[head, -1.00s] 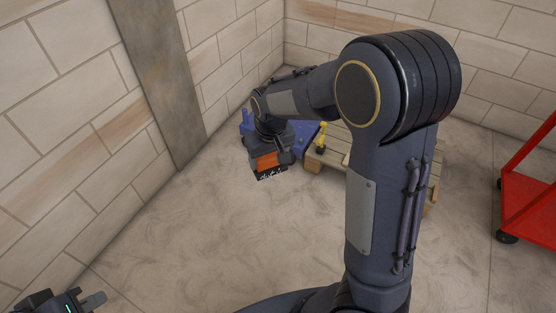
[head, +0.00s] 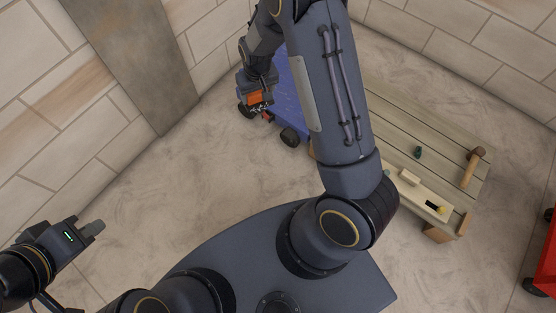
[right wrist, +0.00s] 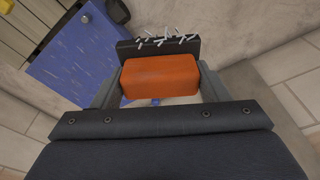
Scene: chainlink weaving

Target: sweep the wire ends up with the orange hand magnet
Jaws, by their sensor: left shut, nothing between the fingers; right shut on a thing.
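My right gripper (head: 258,97) is shut on the orange hand magnet (right wrist: 160,77). Its fingers press on the two ends of the orange block in the right wrist view. Several pale wire ends (right wrist: 160,41) cling to the dark plate at the magnet's far side. The magnet also shows as a small orange patch in the head view (head: 256,98), beside a blue cart (head: 285,92). The cart's top (right wrist: 88,62) has a few small light specks, too small to tell for sure. My left gripper (head: 93,230) is shut and empty at the lower left.
A slatted wooden pallet table (head: 400,115) stands right of the cart, with a mallet (head: 472,166), a small green thing (head: 418,152) and a pale wooden tool (head: 420,192) on it. A red trolley (head: 548,255) is at the right edge. Walls close off the back. Open floor lies at left.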

